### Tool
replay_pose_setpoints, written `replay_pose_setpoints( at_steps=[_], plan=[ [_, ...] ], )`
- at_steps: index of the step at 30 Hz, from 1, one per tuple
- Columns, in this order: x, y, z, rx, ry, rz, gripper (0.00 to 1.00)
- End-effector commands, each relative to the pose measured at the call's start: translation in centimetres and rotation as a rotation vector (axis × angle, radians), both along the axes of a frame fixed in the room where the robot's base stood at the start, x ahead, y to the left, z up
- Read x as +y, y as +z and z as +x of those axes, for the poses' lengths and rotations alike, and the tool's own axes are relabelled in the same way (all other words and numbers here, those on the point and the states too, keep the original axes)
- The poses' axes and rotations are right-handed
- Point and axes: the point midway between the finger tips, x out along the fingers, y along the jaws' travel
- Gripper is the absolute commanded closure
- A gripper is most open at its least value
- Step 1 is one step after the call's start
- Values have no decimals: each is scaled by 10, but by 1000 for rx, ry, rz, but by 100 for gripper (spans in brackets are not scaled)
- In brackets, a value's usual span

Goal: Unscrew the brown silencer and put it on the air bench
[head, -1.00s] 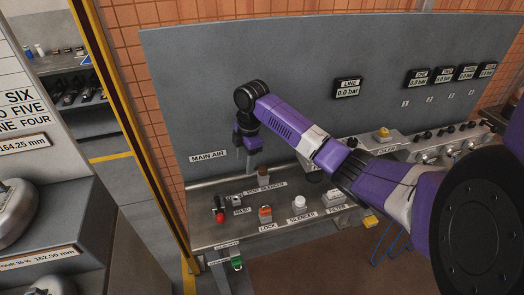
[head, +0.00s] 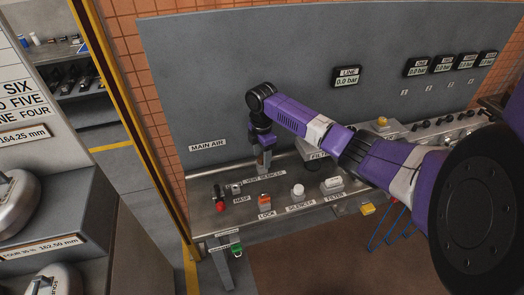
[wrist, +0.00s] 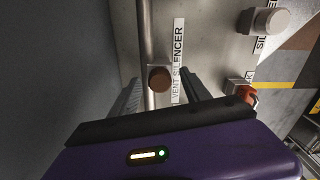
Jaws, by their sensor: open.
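The brown silencer (wrist: 159,79) shows end-on in the wrist view, beside the VENT SILENCER label (wrist: 178,75) and a metal pipe. My gripper (wrist: 160,90) is open, with one finger on each side of the silencer. Gaps show between the silencer and both fingers. In the head view my gripper (head: 265,161) points down at the back of the air bench (head: 240,222), just behind the vent silencer label. The silencer is mostly hidden by my gripper there.
On the bench stand a red knob (head: 220,206), an orange-red lock (head: 264,201), a white silencer (head: 298,191) and a white filter piece (head: 332,184). A grey panel (head: 220,80) rises close behind my arm. Bare metal shows along the bench's front.

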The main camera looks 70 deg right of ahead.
Motion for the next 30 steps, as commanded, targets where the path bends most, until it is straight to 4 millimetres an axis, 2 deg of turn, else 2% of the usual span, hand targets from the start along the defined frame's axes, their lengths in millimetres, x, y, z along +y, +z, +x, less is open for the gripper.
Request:
replay_pose_setpoints(
  at_steps=[7, 15, 16, 20, 30],
  plan=[
    [0, -1, 0, 0, 0, 0, 45],
    [0, -1, 0, 0, 0, 0, 98],
    [0, -1, 0, 0, 0, 0, 100],
    [0, 0, 0, 0, 18, 0, 100],
    [0, 0, 0, 0, 309, 0, 100]
  ],
)
